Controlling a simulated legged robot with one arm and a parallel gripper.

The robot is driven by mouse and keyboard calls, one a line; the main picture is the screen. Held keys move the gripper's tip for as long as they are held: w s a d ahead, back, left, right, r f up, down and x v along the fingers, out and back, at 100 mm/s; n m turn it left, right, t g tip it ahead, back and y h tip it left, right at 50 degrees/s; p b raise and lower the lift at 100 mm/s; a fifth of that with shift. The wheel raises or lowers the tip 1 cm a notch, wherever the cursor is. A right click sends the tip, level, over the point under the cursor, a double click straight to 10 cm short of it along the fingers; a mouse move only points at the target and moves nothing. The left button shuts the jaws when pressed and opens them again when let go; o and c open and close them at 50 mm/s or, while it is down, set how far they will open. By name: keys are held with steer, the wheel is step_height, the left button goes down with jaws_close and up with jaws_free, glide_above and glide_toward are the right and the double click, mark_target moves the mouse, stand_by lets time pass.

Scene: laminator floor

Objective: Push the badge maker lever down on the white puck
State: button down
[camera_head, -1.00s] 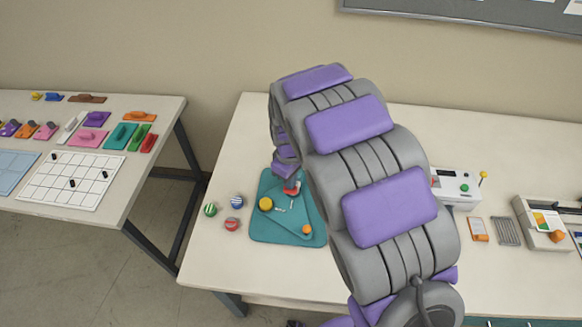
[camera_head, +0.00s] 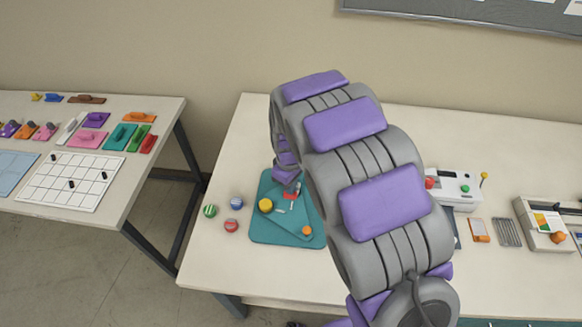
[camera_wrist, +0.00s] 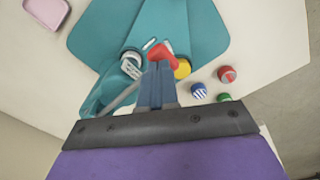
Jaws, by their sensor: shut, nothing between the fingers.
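The badge maker (camera_head: 283,228) is a teal base on the table, left of my arm. In the wrist view, its teal body (camera_wrist: 95,97) has a grey lever rod (camera_wrist: 122,98) running toward a red grip (camera_wrist: 162,54). The white puck (camera_wrist: 131,65) sits beside the rod, left of my fingers. My gripper (camera_wrist: 158,66) is shut and empty, its tips right at the red grip; whether they touch it I cannot tell. In the head view, my gripper (camera_head: 289,182) is over the red grip (camera_head: 291,196), and the arm hides part of the base.
A white machine (camera_head: 455,188) stands right of my arm.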

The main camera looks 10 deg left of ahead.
step_height(320, 180, up, 11)
steer(key=p, duration=0.3)
stand_by(1.0)
steer(key=shift+f, duration=0.15)
steer(key=shift+d, duration=0.1)
steer(key=s+d+r+m+b, duration=0.1)
steer(key=s+d+r+m, duration=0.25)
steer(key=s+d, duration=0.4)
steer(key=s+d+r+m+b, duration=0.1)
steer(key=s+d+r+m, duration=0.25)
steer(key=s+d, duration=0.4)
steer(key=s+d+m+g, duration=0.1)
steer(key=s+d, duration=0.3)
steer(key=s, duration=0.4)
steer(key=s+d+f+m+b, duration=0.1)
steer(key=s+d+m, duration=0.3)
steer(key=s, duration=0.4)
steer(key=shift+m+g, duration=0.3)
steer(key=shift+g, duration=0.1)
steer(key=shift+w, duration=0.1)
